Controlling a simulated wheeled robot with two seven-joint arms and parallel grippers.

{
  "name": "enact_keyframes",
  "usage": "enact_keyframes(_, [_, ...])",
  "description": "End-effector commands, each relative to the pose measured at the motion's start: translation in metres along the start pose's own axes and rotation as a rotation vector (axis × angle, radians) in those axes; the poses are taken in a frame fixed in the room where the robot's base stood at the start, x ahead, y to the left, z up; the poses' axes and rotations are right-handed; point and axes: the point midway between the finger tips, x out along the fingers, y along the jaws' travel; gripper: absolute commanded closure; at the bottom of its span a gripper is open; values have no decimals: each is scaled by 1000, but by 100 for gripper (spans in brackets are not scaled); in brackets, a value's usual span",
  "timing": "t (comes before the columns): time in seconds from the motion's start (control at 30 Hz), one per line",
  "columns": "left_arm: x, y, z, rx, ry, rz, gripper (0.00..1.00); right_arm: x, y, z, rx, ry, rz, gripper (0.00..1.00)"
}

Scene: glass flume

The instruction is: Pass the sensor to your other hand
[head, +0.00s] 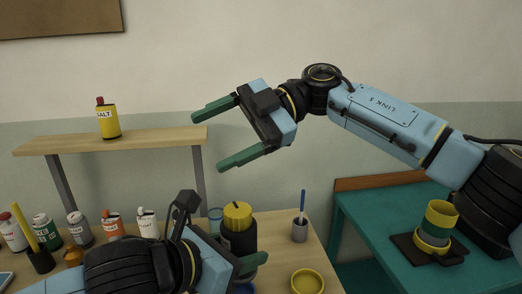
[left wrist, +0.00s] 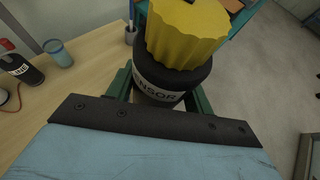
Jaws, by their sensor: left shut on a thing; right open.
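The sensor is a black cylinder with a ribbed yellow cap (head: 238,230). In the left wrist view the sensor (left wrist: 165,75) stands between the green fingers, with part of its "SENSOR" label showing. My left gripper (head: 245,264) is shut on it, low in the head view; the far finger is mostly hidden. My right gripper (head: 214,140) is open and empty, up and to the left of the sensor, with its two green fingers wide apart and pointing left. It is clear of the sensor.
A wooden shelf (head: 130,140) bears a yellow salt tin (head: 108,120). Several bottles stand at the left. A grey cup with a blue stick (head: 299,231) and a yellow dish (head: 307,282) are right of the sensor. A teal table (head: 375,240) holds stacked cups (head: 438,225).

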Motion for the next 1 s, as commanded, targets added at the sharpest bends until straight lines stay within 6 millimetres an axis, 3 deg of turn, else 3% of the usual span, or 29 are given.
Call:
enact_keyframes(0.1, [0,0,0,0,-1,0,74,0,-26,-3,104,-252,-263,22])
enact_keyframes(0.2, [0,0,0,0,-1,0,74,-12,-41,0,201,-456,-397,22])
enact_keyframes(0.4, [0,0,0,0,-1,0,74,-35,-53,0,324,-712,-500,22])
enact_keyframes(0.57, [0,0,0,0,-1,0,74,-34,-60,6,347,-756,-514,22])
enact_keyframes(1.0, [0,0,0,0,-1,0,74,15,-104,49,347,-749,-513,22])
